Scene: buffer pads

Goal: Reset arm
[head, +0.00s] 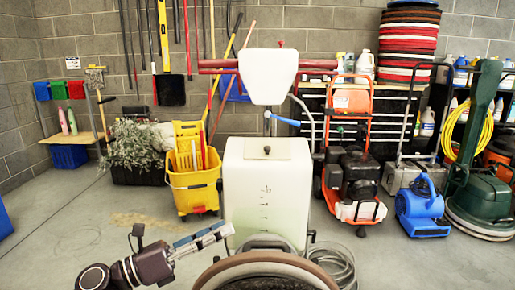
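My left gripper (205,238) is low in the head view, left of centre, its pale fingers pointing right and slightly up. No object shows between the fingers, but how far apart they are is unclear. It is left of a floor machine with a white tank (267,188) and a round brown-rimmed base at the bottom edge. My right gripper is not in view. A tall stack of round buffer pads (408,42), in red, black and white layers, stands at the back right, far from the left gripper.
A yellow mop bucket (194,182) and a bushy plant (140,145) stand behind the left gripper. An orange pressure washer (350,160), a blue blower (422,208) and a green floor machine (482,165) stand to the right. The concrete floor at left (60,220) is clear.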

